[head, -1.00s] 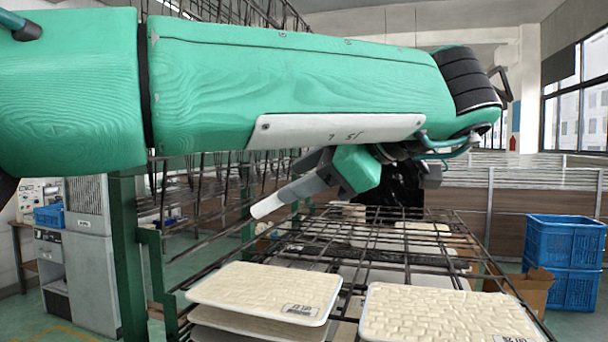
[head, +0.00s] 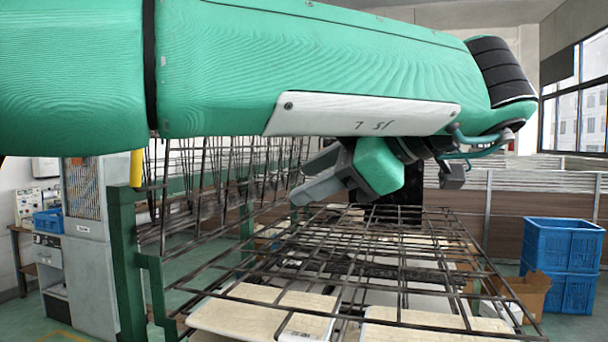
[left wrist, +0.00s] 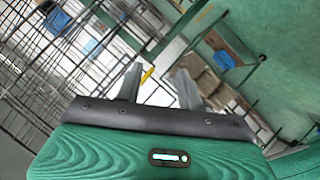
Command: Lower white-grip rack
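A dark wire rack (head: 400,265) lies roughly flat, its bars crossing above the cream panels (head: 240,318). I cannot make out its white grip in either current view. My left gripper (head: 310,186) is above the rack's left side, clear of its bars. In the left wrist view the two grey fingers (left wrist: 158,86) stand apart with nothing held between them. A yellow grip (head: 137,168) shows at the left, by the raised racks; in the left wrist view it appears beyond the fingers (left wrist: 147,76). My right gripper is out of view.
Several raised wire racks (head: 205,185) stand at the left on a green frame (head: 124,265). Blue crates (head: 563,250) and a cardboard box (head: 528,292) are at the right. My left arm covers much of the upper head view.

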